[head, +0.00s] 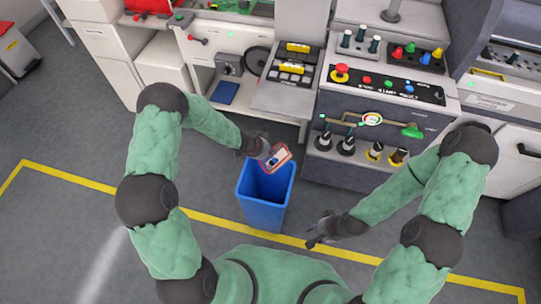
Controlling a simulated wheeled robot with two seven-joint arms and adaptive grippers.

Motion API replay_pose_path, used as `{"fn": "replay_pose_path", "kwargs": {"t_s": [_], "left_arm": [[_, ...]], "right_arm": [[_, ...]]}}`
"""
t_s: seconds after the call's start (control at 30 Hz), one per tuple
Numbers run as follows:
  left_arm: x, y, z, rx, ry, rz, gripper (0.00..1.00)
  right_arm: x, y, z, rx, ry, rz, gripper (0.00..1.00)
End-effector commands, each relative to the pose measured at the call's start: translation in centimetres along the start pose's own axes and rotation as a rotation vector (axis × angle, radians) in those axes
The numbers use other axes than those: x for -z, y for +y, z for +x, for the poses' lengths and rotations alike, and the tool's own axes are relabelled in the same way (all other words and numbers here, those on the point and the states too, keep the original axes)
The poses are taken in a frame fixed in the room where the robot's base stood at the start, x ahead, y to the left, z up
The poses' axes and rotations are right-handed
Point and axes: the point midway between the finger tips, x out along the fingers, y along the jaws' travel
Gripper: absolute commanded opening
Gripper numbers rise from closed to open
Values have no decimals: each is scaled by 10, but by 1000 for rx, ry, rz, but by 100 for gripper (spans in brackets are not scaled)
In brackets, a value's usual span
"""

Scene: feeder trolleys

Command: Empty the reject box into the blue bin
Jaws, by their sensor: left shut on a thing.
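The blue bin (263,212) stands upright on the floor in front of the machine, with its open top facing me. My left gripper (268,151) is shut on the reject box (283,155), a small red and white box. It holds the box tilted above the bin's far rim. A small dark blue patch shows on the box, but I cannot tell what it is. The bin's inside looks dark and empty where I can see it. My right gripper (315,237) hangs empty to the right of the bin, and its finger opening is too small to judge.
The machine's control panel (385,85) and a shelf of dark bottles (346,145) stand behind the bin on the right. A dark blue pad (224,92) lies on the lower shelf at left. A yellow line (110,189) crosses the clear grey floor.

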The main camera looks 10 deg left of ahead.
Motion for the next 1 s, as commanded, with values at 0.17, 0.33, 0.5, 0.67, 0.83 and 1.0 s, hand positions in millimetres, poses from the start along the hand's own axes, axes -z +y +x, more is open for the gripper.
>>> {"fn": "replay_pose_path", "kwargs": {"t_s": [0.17,0.33,0.5,0.67,0.83,1.0], "left_arm": [[-3,0,0,2,42,1,0],[-4,0,-2,1,90,0,0],[-4,0,-4,2,138,1,0],[-5,0,-7,2,189,0,0],[-6,0,-9,1,245,0,0],[-7,-1,-12,2,304,-1,0]], "right_arm": [[1,6,16,0,0,0,40],[1,10,29,0,0,0,40],[2,15,41,0,0,0,40],[2,19,52,0,0,0,40],[2,23,65,0,0,0,40],[3,27,77,0,0,0,40]]}}
